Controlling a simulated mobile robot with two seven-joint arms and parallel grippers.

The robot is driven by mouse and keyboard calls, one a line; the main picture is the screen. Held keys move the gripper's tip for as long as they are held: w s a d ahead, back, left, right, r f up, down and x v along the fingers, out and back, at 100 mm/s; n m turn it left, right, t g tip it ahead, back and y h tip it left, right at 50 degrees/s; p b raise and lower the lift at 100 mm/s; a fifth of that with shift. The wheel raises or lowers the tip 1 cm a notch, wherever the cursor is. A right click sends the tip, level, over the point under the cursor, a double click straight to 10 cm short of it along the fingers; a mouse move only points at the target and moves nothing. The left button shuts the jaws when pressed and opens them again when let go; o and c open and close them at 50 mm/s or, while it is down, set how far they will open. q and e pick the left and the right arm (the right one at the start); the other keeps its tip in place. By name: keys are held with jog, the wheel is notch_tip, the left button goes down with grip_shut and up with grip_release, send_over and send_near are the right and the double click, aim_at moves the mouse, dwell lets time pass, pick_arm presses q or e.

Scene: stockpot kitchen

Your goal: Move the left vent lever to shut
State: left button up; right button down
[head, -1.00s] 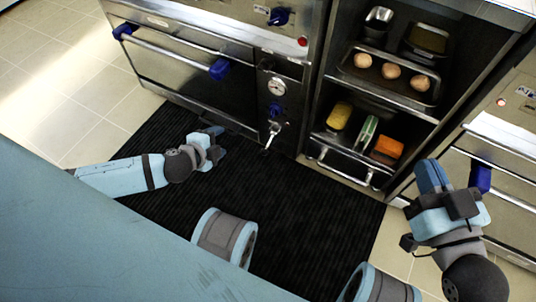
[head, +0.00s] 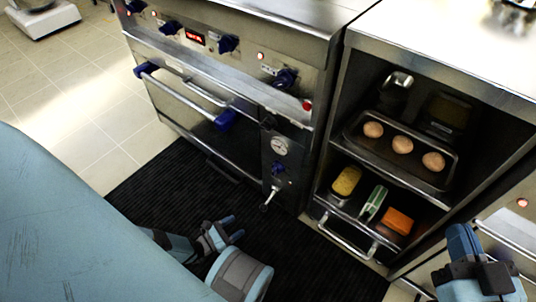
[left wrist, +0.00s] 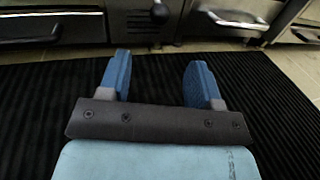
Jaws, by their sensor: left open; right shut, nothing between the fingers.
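The steel range front has a narrow panel with a round gauge (head: 279,146), a blue knob (head: 278,169) and a silver-tipped lever (head: 271,196) sticking out low down. I cannot tell which lever is the left vent lever or how it is set. My left gripper (head: 233,228) is low over the black mat, short of the panel. In the left wrist view its two blue fingers (left wrist: 160,60) are apart with nothing between them. A dark round knob (left wrist: 159,12) shows beyond them. My right gripper (head: 462,240) is at the lower right, its blue fingers together and empty.
The oven door handle (head: 180,97) has blue ends. The black mat (head: 175,190) in front is clear.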

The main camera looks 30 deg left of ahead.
aim_at(263, 207)
pick_arm(q)
jog(key=b+x, duration=0.2)
jog(key=x, duration=1.1)
jog(key=shift+w, duration=0.2)
pick_arm(e)
jog(key=shift+w+d+r+n+t, duration=0.1)
jog(key=shift+w+d+n+t, duration=0.25)
jog(key=shift+n, duration=0.45)
pick_arm(q)
jog(key=shift+c, duration=0.2)
grip_shut()
pick_arm(e)
jog(key=shift+r+y, duration=0.2)
jog(key=shift+y, duration=0.1)
